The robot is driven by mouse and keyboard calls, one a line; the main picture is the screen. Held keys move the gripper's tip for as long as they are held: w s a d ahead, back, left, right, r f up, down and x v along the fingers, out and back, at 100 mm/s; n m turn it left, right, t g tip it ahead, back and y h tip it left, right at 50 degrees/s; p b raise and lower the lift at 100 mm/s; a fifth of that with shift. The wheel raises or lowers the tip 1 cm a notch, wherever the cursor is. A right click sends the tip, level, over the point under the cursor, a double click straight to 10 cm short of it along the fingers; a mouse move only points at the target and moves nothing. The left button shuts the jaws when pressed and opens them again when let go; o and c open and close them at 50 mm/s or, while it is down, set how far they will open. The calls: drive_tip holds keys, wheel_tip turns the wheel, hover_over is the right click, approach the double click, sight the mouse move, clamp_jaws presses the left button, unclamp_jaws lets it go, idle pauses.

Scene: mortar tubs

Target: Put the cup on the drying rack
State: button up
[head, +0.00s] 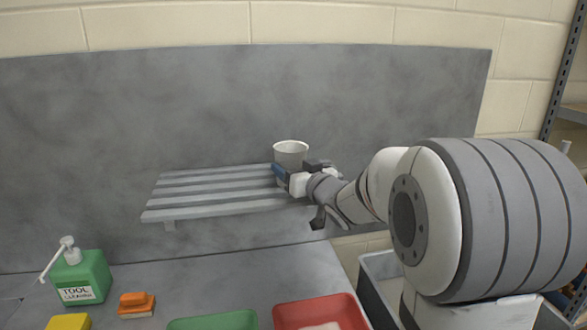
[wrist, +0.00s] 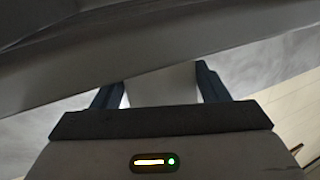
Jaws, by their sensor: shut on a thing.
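The cup (head: 291,152) is white-grey and upright, at the right end of the slatted drying rack (head: 213,191) in the head view. My gripper (head: 280,174) is shut on the cup from the front right. In the wrist view, the cup (wrist: 163,88) shows as a pale surface between the two dark blue fingers (wrist: 158,85). A grey slat of the rack (wrist: 130,55) crosses the wrist view in front of it. The cup's base is hidden by my gripper, so I cannot tell whether it touches the slats.
The rack is fixed to a grey wall panel (head: 150,110); its left and middle slats are bare. Below, the counter holds a green soap bottle (head: 82,277), an orange brush (head: 136,304), a yellow block (head: 68,322), a green tray (head: 213,321) and a red tub (head: 350,309).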

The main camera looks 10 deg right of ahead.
drive_tip(key=shift+f, duration=0.15)
drive_tip(key=o, duration=1.1)
drive_tip(key=shift+c, duration=0.2)
drive_tip(key=b+v, duration=0.1)
drive_tip(key=v, duration=1)
drive_tip(key=s+d+f+m+g+h, duration=0.4)
drive_tip(key=s+f+g+h, duration=0.15)
drive_tip(key=f+h, duration=0.2)
drive_tip(key=s+a+f+g+y, duration=0.1)
drive_tip(key=s+a+f+g, duration=0.2)
drive_tip(key=s, duration=0.6)
drive_tip(key=s+a+f+n+g+y, duration=0.1)
drive_tip(key=s+a+f+g, duration=0.3)
drive_tip(key=s, duration=0.5)
drive_tip(key=shift+a+f+g, duration=0.25)
drive_tip(key=shift+f+g, duration=0.4)
drive_tip(key=shift+g, duration=0.3)
